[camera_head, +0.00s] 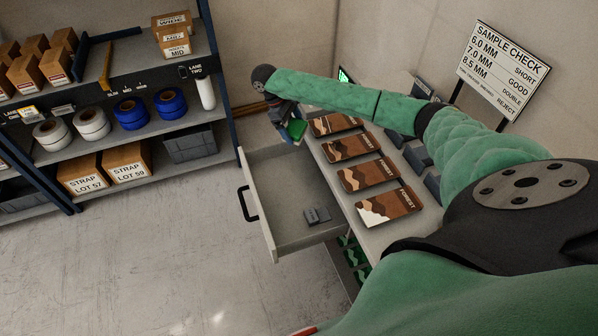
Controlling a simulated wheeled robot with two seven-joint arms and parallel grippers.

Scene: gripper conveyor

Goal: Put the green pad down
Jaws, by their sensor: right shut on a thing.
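My right gripper (285,121) is at the far end of my green arm, beyond the back of the open drawer. It is shut on the green pad (296,129), a small piece showing below the fingers. The gripper and my wrist hide part of the pad. I cannot tell whether the pad touches anything beneath it. My left gripper is out of view.
An open grey drawer (262,190) holds small dark grey pieces (318,214). Several brown patterned cards (369,174) lie in a row on the bench to its right. A sample check sign (503,68) stands behind. Shelves (140,137) with boxes and rolls stand left.

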